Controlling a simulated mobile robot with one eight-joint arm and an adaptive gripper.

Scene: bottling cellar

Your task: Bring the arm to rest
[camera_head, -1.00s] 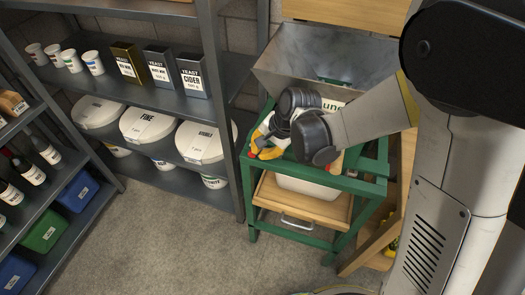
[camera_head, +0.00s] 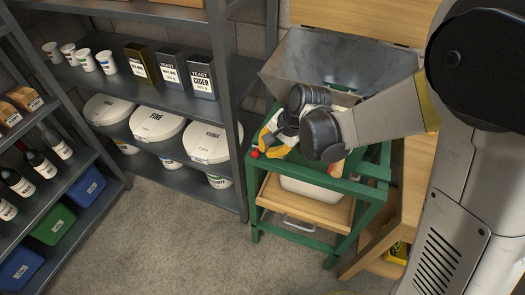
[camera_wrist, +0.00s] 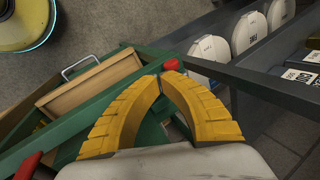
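My gripper (camera_wrist: 163,78) shows in the wrist view as two curved yellow fingers whose tips meet, with nothing seen held between them. In the head view my gripper (camera_head: 263,145) is above the left side of a green metal stand (camera_head: 258,200), partly hidden by my dark wrist joints. My arm is bent and reaches left from my column over this stand. A red knob (camera_wrist: 171,64) shows just beyond the fingertips; I cannot tell whether they touch it.
A metal hopper (camera_head: 330,65) rises behind the stand, and a wooden drawer (camera_head: 305,203) sits below. A grey shelf (camera_head: 180,100) with yeast boxes (camera_head: 201,80) and white tubs (camera_head: 206,143) stands left. A bottle rack (camera_head: 85,170) is further left. The floor (camera_head: 180,235) in front is clear.

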